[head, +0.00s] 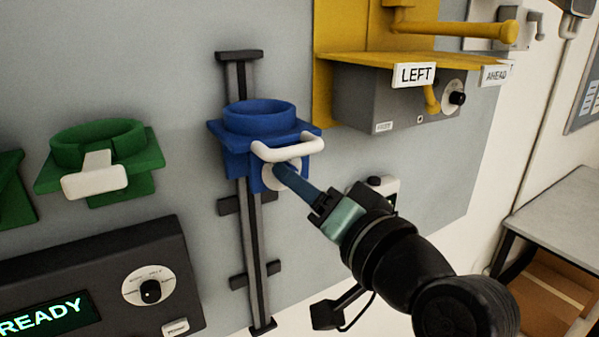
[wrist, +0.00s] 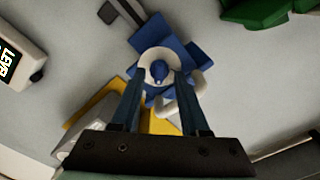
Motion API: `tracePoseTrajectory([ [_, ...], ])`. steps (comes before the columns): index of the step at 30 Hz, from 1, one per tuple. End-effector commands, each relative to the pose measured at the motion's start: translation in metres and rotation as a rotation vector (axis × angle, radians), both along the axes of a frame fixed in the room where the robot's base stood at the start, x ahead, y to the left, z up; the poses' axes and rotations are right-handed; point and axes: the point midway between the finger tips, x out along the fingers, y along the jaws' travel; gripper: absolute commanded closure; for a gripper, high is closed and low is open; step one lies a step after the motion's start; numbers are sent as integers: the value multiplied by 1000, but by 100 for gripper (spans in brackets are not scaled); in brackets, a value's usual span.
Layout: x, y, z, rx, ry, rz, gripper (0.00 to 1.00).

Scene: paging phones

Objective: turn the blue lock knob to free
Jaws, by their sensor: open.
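The blue carriage (head: 238,140) has a ring-shaped cup on top and a white handle (head: 288,148) at its front. It sits on a grey vertical rail (head: 250,230) on the wall panel. The blue lock knob (wrist: 158,72) stands on a pale round dial (wrist: 143,62) in the wrist view. In the head view my gripper's fingers hide the knob, and part of the dial (head: 269,182) shows. My gripper (wrist: 158,80) is open, with its two fingertips on either side of the knob. I cannot tell whether they touch it.
A green cup holder (head: 98,150) with a white handle is at left. A dark box (head: 90,285) with a READY display and a knob is below it. A yellow shelf (head: 420,60) and grey box (head: 385,100) labelled LEFT are at upper right.

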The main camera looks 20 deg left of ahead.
Motion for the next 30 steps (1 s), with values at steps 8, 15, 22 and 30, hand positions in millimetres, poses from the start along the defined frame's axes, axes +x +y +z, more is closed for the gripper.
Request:
tracePoseTrajectory([
  [8,2,2,0,1,0,-1,55],
  [15,1,2,0,1,0,-1,93],
  [22,1,1,0,1,0,-1,100],
  [30,1,1,-1,-12,-17,-1,100],
])
